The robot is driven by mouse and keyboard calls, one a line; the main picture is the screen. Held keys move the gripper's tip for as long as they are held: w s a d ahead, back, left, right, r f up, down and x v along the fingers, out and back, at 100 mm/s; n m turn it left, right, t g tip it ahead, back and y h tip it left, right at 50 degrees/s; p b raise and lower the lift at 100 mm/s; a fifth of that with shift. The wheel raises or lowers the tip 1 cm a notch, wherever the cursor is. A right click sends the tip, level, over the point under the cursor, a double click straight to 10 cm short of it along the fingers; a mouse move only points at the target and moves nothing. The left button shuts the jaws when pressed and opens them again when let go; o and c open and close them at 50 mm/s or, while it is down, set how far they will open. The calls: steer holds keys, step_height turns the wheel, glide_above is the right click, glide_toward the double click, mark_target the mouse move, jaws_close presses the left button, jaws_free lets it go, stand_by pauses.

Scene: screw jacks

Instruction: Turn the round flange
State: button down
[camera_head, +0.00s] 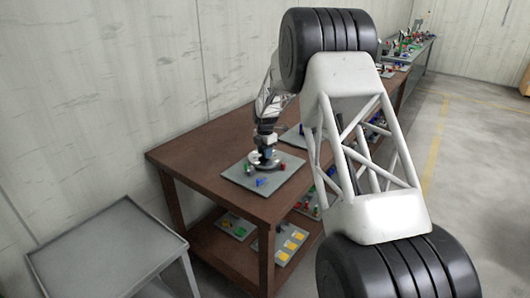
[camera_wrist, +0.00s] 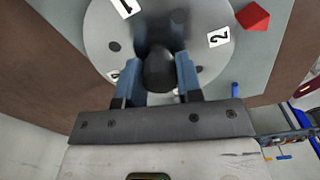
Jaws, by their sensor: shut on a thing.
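The round flange (camera_wrist: 105,25) is a light grey disc with dark holes and white number tags, seen from above in the wrist view. Tags reading 1 and 2 show, and a third tag is partly hidden by my gripper. A dark round knob (camera_wrist: 160,70) stands up from the flange. My gripper (camera_wrist: 160,78) has its two blue-grey fingers on either side of this knob and is shut on it. In the head view the flange (camera_head: 265,161) sits on a grey plate (camera_head: 240,178) on the brown table, with my gripper (camera_head: 266,150) directly above it.
A red block (camera_wrist: 253,17) lies on the plate beside the flange. A blue piece (camera_head: 261,182) is near the plate's front edge. The brown table (camera_head: 190,150) has bare room left of the plate. A grey stand (camera_head: 105,250) is at lower left.

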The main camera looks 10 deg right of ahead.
steer(key=n, duration=0.4)
steer(key=shift+n, duration=0.3)
steer(key=n, duration=0.5)
stand_by(0.3)
steer(key=c, duration=0.8)
jaws_free()
steer(key=shift+r, duration=0.1)
steer(key=shift+r, duration=3.8)
